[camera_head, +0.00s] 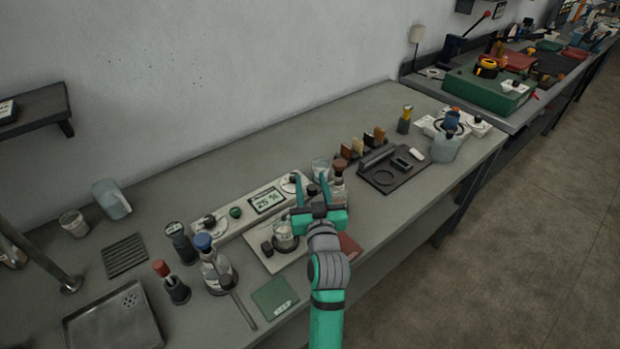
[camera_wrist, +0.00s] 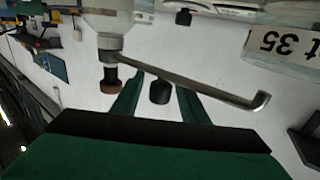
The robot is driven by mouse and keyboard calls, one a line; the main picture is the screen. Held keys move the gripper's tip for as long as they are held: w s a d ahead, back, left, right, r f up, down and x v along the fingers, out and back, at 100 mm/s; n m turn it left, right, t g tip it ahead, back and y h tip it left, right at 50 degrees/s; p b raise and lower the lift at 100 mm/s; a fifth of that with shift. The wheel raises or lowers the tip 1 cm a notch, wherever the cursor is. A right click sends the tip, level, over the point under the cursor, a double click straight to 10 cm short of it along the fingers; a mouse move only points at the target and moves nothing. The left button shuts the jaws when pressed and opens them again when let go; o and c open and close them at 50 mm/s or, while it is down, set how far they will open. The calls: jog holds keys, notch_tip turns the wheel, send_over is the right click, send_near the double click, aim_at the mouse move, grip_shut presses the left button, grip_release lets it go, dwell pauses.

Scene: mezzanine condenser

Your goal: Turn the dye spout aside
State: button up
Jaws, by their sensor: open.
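In the wrist view the spout (camera_wrist: 205,86) is a thin grey metal tube with a bent tip. It runs from a metal collar on a pale bottle (camera_wrist: 108,22) with a brown cap (camera_wrist: 110,82). A brown-capped bottle (camera_head: 338,186) also stands just right of my gripper in the head view, where I cannot make out the spout. My gripper (camera_head: 311,182) is open, with its green fingers (camera_wrist: 159,84) apart. The spout crosses the picture at the fingertips; whether it touches them I cannot tell. A dark knob (camera_wrist: 160,93) shows between the fingers.
A white console (camera_head: 228,221) with a "25 %" display (camera_head: 266,201) lies left of my gripper. A small glass beaker (camera_head: 284,238) stands below it. A blue-capped bottle (camera_head: 213,262) is farther left, a black tray (camera_head: 381,181) to the right.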

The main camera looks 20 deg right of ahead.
jog(key=shift+w+d, duration=0.2)
jog(key=shift+w, duration=0.8)
grip_shut()
jog(key=shift+a, duration=0.15)
jog(key=shift+n+y, duration=0.3)
jog(key=shift+y, duration=0.1)
